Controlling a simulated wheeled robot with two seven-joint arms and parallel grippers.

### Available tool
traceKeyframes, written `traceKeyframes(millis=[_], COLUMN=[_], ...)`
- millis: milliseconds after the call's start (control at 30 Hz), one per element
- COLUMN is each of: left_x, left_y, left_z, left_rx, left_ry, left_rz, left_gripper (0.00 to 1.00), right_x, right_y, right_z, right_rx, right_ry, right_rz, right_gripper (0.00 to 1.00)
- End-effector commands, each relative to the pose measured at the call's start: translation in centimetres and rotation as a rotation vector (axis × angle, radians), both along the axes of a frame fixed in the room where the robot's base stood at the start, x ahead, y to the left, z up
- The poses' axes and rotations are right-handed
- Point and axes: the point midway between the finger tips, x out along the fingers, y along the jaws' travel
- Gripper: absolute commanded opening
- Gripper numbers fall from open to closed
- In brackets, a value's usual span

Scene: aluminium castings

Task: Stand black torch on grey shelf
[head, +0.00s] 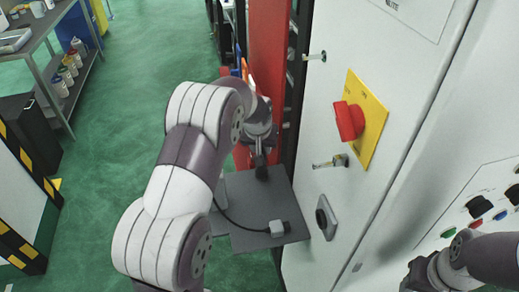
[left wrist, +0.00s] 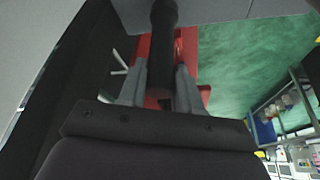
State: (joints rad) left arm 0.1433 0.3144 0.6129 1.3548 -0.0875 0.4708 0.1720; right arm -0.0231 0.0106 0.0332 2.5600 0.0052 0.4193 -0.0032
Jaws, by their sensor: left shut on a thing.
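The black torch (left wrist: 163,45) is held between the two grey fingers of my left gripper (left wrist: 161,85) in the left wrist view. Its wider end points away from the gripper, toward the grey shelf (left wrist: 225,10). In the head view my left gripper (head: 260,153) is above the back part of the grey shelf (head: 262,240), with the torch (head: 261,172) showing small and dark below it. I cannot tell whether the torch touches the shelf. My right arm enters at the lower right of the head view; its fingers are not visible.
A pale plug-like block (head: 278,228) with a black cable lies on the shelf's front part. A white cabinet (head: 320,180) with a red rotary switch (head: 349,120) stands close to the right. A red post (head: 268,60) rises behind. Green floor is open to the left.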

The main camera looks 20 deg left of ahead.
Motion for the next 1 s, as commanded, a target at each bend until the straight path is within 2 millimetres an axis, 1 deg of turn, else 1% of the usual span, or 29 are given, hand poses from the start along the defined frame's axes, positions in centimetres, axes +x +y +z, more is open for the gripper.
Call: traceKeyframes(millis=[100,367,400,433,467,700,767,800,867,967,1000], left_x=[0.0,0.0,0.0,0.0,0.0,0.0,0.0,-0.1,-0.4,-1.4,-1.8], left_y=[0.0,0.0,0.0,0.0,0.0,0.0,0.0,0.0,-0.1,-0.4,-0.5], left_z=[-0.6,-0.9,-0.9,-0.8,-0.8,-0.8,-0.3,-0.1,0.8,3.2,4.3], left_rx=[0.0,0.0,0.0,0.0,0.0,0.0,0.0,0.0,0.0,0.0,0.001], left_ry=[-0.002,-0.002,-0.001,-0.001,-0.001,-0.001,-0.002,-0.003,-0.006,-0.007,-0.008], left_rz=[0.0,0.0,0.0,0.0,0.0,0.0,0.0,0.0,0.001,0.001,0.001], left_gripper=[0.0,0.0,0.43,0.53,0.57,0.57,0.57,0.57,0.57,0.57,0.57], right_x=[0.0,0.0,0.0,0.0,0.0,0.0,0.0,0.0,0.0,0.0,0.0], right_y=[0.0,0.0,0.0,0.0,0.0,0.0,0.0,0.0,0.0,0.0,0.0], right_z=[0.1,-0.2,-0.1,-0.1,-0.1,0.0,0.3,0.0,-0.2,-0.7,-0.8], right_rx=[0.0,0.0,0.0,0.0,0.0,0.0,0.0,0.0,0.0,0.0,0.0], right_ry=[0.0,0.0,0.0,0.0,0.0,0.0,0.0,0.0,0.0,0.001,0.0], right_rz=[0.0,0.0,0.0,0.0,0.0,0.0,0.0,0.0,0.0,0.0,0.0], right_gripper=[0.43,0.43,0.43,0.43,0.43,0.43,0.43,0.43,0.43,0.43,0.43])
